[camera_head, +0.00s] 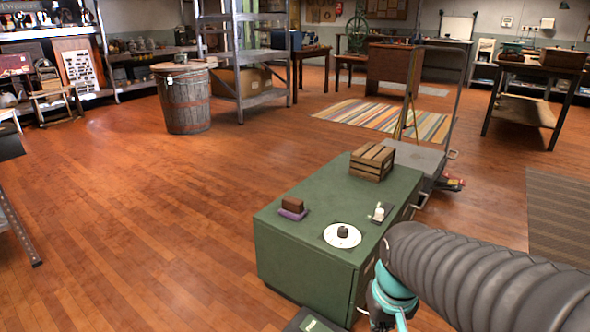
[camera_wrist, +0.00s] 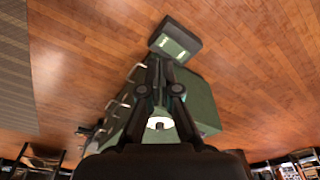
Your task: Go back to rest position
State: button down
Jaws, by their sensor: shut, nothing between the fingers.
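My gripper (camera_wrist: 160,65) shows in the wrist view with its two fingers together and nothing between them. It hangs above and in front of the green cabinet (camera_wrist: 203,103). In the head view my arm comes in from the lower right, beside the green cabinet (camera_head: 290,245), and the fingers are out of sight. On the cabinet top stand a white plate (camera_head: 333,238) with a small dark object (camera_head: 343,232) on it, a brown block on a purple base (camera_head: 293,206), a small white item (camera_head: 379,212) and a wooden crate (camera_head: 371,163).
A grey scale-like box (camera_wrist: 175,40) lies on the floor by the cabinet. A platform cart (camera_head: 415,158) stands behind the cabinet. A wooden barrel (camera_head: 187,105) and a metal shelf (camera_head: 240,95) are farther back. The wooden floor to the left is clear.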

jog(key=s+r+t+p, duration=0.1)
jog(key=s+r+t, duration=0.3)
jog(key=r, duration=0.6)
jog(key=shift+s+d+p, duration=0.2)
jog(key=shift+s+p, duration=0.2)
jog(key=shift+s, duration=0.3)
